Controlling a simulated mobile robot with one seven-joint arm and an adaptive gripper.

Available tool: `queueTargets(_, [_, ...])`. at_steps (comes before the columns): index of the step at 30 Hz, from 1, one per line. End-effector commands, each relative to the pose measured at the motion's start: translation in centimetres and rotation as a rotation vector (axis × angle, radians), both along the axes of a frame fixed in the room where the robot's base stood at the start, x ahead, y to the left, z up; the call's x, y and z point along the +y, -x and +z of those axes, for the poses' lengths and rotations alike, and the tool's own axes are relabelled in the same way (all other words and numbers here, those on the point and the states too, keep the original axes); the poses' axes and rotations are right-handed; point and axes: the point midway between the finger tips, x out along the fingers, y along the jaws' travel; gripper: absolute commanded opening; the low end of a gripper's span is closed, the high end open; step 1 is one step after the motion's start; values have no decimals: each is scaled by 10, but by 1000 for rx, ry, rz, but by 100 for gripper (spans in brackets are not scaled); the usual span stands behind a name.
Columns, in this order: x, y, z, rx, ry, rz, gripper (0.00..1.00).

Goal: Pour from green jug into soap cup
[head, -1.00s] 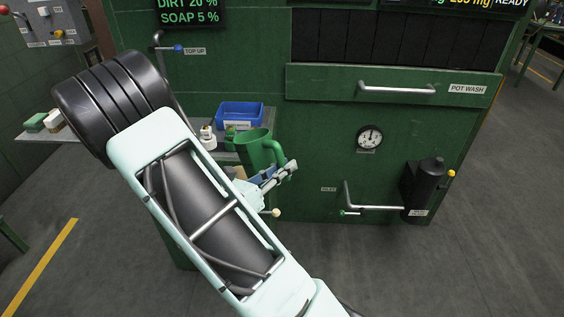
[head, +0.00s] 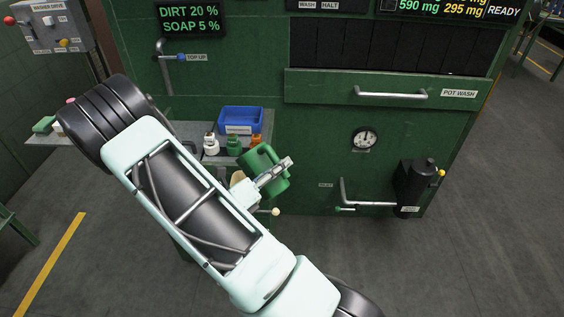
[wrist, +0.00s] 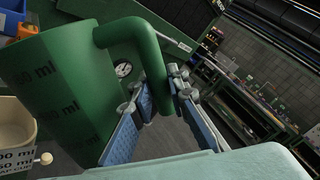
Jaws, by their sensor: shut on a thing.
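The green jug (head: 262,163) is tilted, its top leaning left, above the right end of the side shelf. It also fills the left of the wrist view (wrist: 60,85), with ml marks on its wall. My gripper (head: 272,174) is shut on the jug's handle; in the wrist view its blue fingers (wrist: 160,120) sit either side of the handle. A cream cup (head: 238,177), likely the soap cup, stands just left of and below the jug, partly hidden by my arm. In the wrist view the cup (wrist: 14,125) is cut off by the frame edge. I see no liquid stream.
A blue bin (head: 241,120) stands at the back of the shelf. White (head: 211,145), green (head: 234,145) and orange (head: 256,141) bottles stand before it. A pale knob (head: 276,212) sticks out below the jug. The green washer front lies behind; the floor at right is clear.

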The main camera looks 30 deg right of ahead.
Motion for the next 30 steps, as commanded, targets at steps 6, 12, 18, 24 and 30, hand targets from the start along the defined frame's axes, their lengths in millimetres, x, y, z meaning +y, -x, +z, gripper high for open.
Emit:
queueTargets(6, [2,-8,12,134,40,0,0])
queueTargets(12, [7,-26,11,321,93,0,0])
queueTargets(18, [10,-36,7,428,123,0,0])
queueTargets(24, [11,-40,6,462,131,1,0])
queueTargets(30, [12,-44,4,495,139,1,0])
